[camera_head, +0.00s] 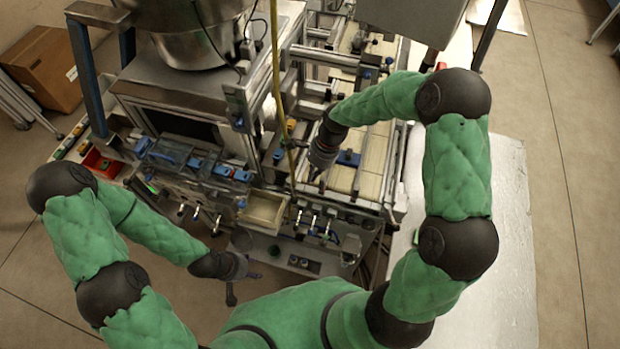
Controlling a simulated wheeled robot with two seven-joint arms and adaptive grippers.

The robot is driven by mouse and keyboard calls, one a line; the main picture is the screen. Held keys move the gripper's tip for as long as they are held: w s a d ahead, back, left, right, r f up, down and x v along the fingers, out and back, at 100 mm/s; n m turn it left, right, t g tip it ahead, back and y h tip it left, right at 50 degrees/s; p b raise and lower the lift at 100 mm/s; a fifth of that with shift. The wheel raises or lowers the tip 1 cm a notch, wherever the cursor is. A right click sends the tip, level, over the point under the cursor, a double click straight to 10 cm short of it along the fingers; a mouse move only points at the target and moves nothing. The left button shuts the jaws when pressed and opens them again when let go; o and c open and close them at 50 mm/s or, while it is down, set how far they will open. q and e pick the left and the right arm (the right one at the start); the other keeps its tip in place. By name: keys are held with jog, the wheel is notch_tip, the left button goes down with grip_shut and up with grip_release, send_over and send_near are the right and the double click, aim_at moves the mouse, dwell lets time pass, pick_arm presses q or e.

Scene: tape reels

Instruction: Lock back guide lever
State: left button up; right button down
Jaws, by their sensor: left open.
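The machine (190,80) stands in front of me, with a light-coloured belt or track section (372,165) at its right. A blue part (349,158) sits on that track; I cannot tell whether it belongs to the guide lever, and I cannot clearly pick out the lever. My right gripper (316,176) points down at the left side of the track, close to the blue part; its fingers are small and dark, and contact cannot be told. My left gripper (243,286) is open and appears empty, low in front of the machine's lower front panel.
A steel bowl (205,50) sits on top of the machine. Several silver valve knobs line its front near a small tray (264,211). A yellow hose (278,90) hangs near my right gripper. A white table (480,270) is at right, a cardboard box (42,68) at left.

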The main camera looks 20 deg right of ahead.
aim_at(293, 193)
jog(key=x, duration=0.8)
jog(key=shift+s+f, duration=0.1)
jog(key=shift+f, duration=0.1)
jog(key=shift+a, duration=0.15)
